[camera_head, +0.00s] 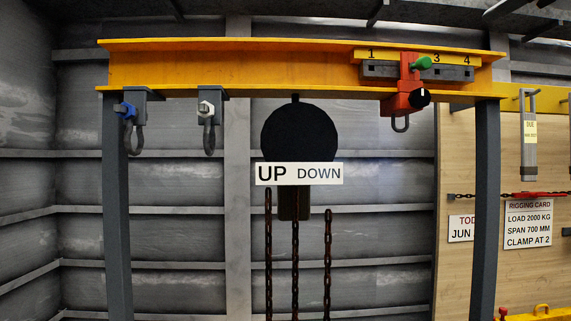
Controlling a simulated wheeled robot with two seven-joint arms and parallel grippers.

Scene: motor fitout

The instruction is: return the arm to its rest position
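Neither of my grippers shows in the head view, and no arm link is visible. A yellow beam (230,68) spans the view on two dark grey posts. A red clamp (403,98) with a green handle (421,63) and a black knob (419,97) sits on the beam's right part, over the numbered strip (443,59). The clamp covers the place between 1 and 3. A black round hoist (298,132) hangs from the beam's middle, bearing an UP DOWN sign (299,174).
Dark chains (327,255) hang below the hoist. Two shackles hang at the left, one with a blue part (125,110), one with a silver nut (206,108). A wooden board (540,270) at the right holds a rigging card (529,224). Space between the posts beside the chains looks clear.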

